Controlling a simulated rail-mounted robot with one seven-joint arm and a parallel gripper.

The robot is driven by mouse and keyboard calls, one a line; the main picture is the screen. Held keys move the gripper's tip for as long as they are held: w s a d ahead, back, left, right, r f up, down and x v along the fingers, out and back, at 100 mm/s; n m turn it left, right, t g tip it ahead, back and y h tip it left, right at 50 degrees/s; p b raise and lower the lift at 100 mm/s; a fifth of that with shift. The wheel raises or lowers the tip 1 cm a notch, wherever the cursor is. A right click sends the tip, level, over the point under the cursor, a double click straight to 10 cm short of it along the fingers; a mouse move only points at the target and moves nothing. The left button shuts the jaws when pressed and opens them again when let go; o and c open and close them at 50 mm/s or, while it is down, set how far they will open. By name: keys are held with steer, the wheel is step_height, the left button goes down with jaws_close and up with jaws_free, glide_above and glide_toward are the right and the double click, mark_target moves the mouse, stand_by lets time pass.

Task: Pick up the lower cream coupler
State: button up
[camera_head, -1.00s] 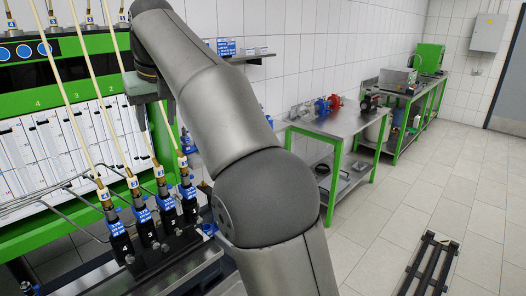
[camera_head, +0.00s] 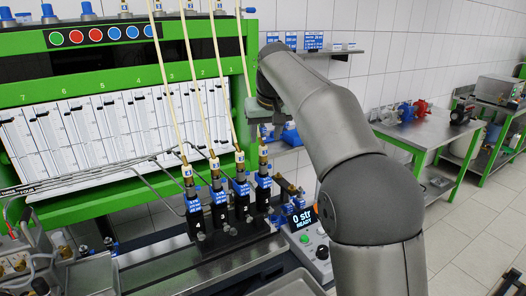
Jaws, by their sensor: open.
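Several cream hoses run down the test bench to brass-and-white lower couplers, each above a blue-labelled black injector. From left, they are the leftmost coupler (camera_head: 187,172), the second (camera_head: 214,164), the third (camera_head: 239,157) and the rightmost (camera_head: 263,152). I cannot tell which one the task means. My gripper (camera_head: 266,118) is open, pointing down just above the rightmost coupler and beside its hose. The fingers are small and partly hidden by my wrist. A gap shows between gripper and coupler; contact with the hose cannot be told.
The green bench frame (camera_head: 252,62) and its white measuring panel (camera_head: 70,135) stand behind the hoses. Bent metal pipes (camera_head: 150,175) cross at the left. A control box with a display (camera_head: 301,218) stands right of the injectors. A shelf (camera_head: 330,52) is on the wall.

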mark_target(263, 145)
steer(key=x, duration=0.3)
steer(key=p+x, duration=0.1)
steer(key=x, duration=0.1)
steer(key=shift+s+a+f, duration=0.1)
steer(key=shift+s+f, duration=0.1)
steer(key=shift+s, duration=0.05)
jaws_close()
